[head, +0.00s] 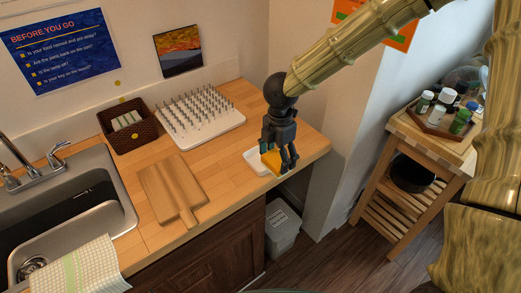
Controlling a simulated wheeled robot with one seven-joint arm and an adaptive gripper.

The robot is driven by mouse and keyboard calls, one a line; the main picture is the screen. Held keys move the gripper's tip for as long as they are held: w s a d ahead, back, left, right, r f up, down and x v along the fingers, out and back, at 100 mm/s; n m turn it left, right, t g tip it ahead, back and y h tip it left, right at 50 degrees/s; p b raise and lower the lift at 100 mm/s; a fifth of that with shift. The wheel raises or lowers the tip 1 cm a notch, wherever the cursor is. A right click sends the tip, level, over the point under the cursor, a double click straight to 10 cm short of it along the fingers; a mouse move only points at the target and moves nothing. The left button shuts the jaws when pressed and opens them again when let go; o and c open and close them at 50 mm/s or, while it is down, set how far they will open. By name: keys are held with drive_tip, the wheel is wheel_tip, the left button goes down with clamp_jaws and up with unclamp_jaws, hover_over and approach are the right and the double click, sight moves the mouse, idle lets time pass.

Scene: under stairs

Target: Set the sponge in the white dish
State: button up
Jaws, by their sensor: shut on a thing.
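My gripper (281,166) is at the right end of the wooden counter, pointing down. It is shut on a yellow-orange sponge (271,161). The white dish (255,164) is a small shallow tray on the counter near its front right corner. The sponge is at the dish's right side and overlaps it in the picture. I cannot tell whether the sponge rests in the dish or is held just above it. My fingers hide part of the sponge and the right part of the dish.
A white pegged rack (207,137) and a brown wicker basket (123,145) stand behind. A cutting board (167,185) lies left of the dish, beside the sink (117,196). The counter edge is close in front, above a grey bin (283,232). A wooden cart (405,124) with bottles stands right.

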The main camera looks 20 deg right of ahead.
drive_tip(key=w+a, duration=0.1)
drive_tip(key=w, duration=0.1)
drive_tip(key=w+a+p, duration=0.1)
drive_tip(key=w, duration=0.1)
drive_tip(key=w+a+p, duration=0.1)
drive_tip(key=w, duration=0.1)
drive_tip(key=shift+w+a+f, duration=0.15)
drive_tip(key=shift+w+f, duration=0.05)
drive_tip(key=shift+f, duration=0.1)
wheel_tip(320, 180, down, 3)
drive_tip(key=shift+w+f+p, duration=0.1)
drive_tip(key=shift+f+p, duration=0.1)
drive_tip(key=shift+p, duration=0.9)
drive_tip(key=shift+f, duration=0.1)
drive_tip(key=shift+f, duration=0.3)
drive_tip(key=o, duration=0.7)
drive_tip(key=shift+o, duration=0.7)
drive_tip(key=shift+f, duration=0.1)
drive_tip(key=shift+r, duration=0.2)
